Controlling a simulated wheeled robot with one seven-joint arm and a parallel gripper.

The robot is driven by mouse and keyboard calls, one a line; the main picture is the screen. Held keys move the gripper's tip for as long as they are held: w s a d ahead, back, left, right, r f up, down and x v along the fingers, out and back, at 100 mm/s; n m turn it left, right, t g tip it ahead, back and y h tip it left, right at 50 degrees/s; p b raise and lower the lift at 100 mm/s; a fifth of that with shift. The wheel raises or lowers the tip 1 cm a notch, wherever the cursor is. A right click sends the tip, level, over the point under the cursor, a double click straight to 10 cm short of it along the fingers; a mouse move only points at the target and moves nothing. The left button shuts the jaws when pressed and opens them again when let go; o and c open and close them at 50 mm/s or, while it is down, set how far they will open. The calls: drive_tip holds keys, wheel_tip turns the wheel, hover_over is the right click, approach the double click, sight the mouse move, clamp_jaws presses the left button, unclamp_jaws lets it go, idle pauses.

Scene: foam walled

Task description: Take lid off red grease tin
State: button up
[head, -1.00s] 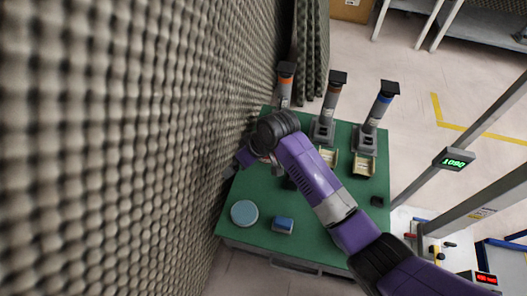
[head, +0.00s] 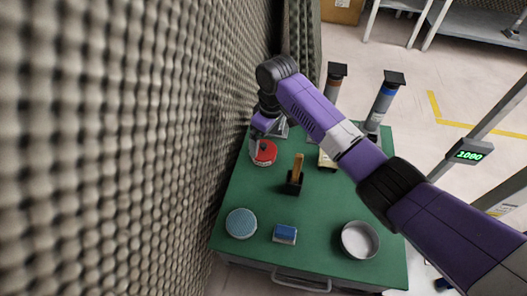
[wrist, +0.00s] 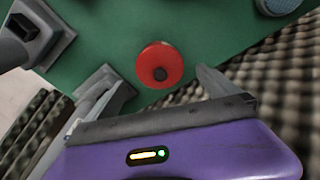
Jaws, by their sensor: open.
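The red grease tin (head: 263,153) stands on the green tabletop near the foam wall in the head view. No contact with the tin can be made out.
The green table (head: 240,195) also bears a blue-topped round tin (head: 241,223), a blue block (head: 285,234), an open grey dish (head: 360,240) and an orange-handled tool in a black holder (head: 295,178). Dispenser columns (head: 381,103) stand at the back. The foam wall (head: 130,150) is close on the left.

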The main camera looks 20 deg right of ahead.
sight(264, 145)
drive_tip(key=f+b, duration=0.1)
drive_tip(key=f, duration=0.1)
drive_tip(key=f+b, duration=0.1)
drive_tip(key=f, duration=0.1)
drive_tip(key=shift+w+a, duration=0.1)
drive_tip(key=shift+w, duration=0.1)
drive_tip(key=shift+r, duration=0.1)
drive_tip(key=c, duration=1.3)
drive_tip(key=shift+c, duration=0.2)
drive_tip(key=shift+r, duration=0.1)
wheel_tip(264, 145, up, 20)
drive_tip(key=p, duration=0.9)
